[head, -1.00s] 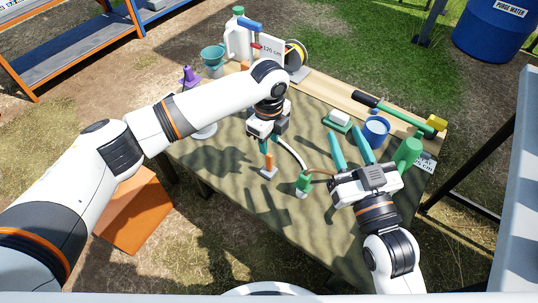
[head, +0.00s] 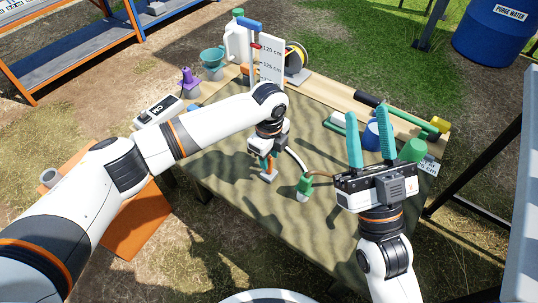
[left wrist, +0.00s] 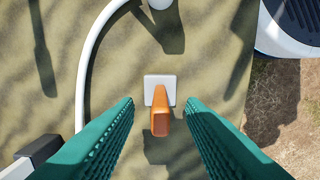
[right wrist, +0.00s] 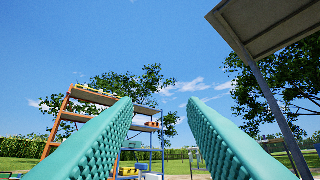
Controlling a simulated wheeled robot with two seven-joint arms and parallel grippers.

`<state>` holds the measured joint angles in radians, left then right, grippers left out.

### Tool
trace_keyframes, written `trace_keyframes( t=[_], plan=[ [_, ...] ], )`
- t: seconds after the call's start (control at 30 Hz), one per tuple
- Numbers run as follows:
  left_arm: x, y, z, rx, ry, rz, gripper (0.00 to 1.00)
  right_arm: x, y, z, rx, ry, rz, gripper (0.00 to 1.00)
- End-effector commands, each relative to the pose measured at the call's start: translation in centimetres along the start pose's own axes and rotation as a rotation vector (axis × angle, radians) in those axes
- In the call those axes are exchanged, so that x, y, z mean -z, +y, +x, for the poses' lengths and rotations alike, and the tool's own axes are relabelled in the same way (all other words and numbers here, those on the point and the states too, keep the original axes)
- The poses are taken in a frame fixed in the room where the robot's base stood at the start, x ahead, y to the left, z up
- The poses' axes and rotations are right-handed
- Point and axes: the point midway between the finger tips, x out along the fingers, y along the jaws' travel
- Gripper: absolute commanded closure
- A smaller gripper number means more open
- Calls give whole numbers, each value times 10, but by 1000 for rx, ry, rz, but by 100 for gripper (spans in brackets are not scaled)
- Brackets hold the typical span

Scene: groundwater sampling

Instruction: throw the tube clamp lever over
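The tube clamp has an orange lever (head: 268,164) on a small pale base (head: 268,176), standing on the cloth-covered table. In the left wrist view the orange lever (left wrist: 161,118) rises from the square white base (left wrist: 152,83), its near end toward the camera. My left gripper (head: 267,157) is open and low over the clamp; its teal fingers (left wrist: 160,105) stand on either side of the lever, with visible gaps. A white tube (left wrist: 84,70) curves past the clamp on the left. My right gripper (head: 369,122) is open and empty, its fingers pointing up; its wrist view shows sky between them.
A green-topped vial (head: 304,186) with a brown tube stands right of the clamp. A blue mug (head: 371,137) and green bottle (head: 412,150) are behind my right gripper. A scale board (head: 270,62), reel (head: 297,58) and jug (head: 236,42) stand at the back. The front cloth is clear.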

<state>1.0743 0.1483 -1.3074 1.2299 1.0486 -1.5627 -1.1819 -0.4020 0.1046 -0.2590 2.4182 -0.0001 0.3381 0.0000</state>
Motion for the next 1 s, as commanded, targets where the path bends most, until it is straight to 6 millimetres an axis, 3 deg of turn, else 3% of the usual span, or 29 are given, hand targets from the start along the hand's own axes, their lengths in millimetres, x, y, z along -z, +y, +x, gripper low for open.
trace_keyframes(
  t=[0.17,0.4,0.6,1.0],
  plan=[
    [0,0,0,0,0,0,64,0,0,0,0,0,0,62],
    [0,0,0,0,0,0,100,0,0,0,0,1,0,62],
    [0,-1,0,-4,0,0,100,1,0,1,0,12,-1,62],
    [1,-14,4,-53,1,-1,100,48,-7,-6,15,340,-14,62]
  ],
)
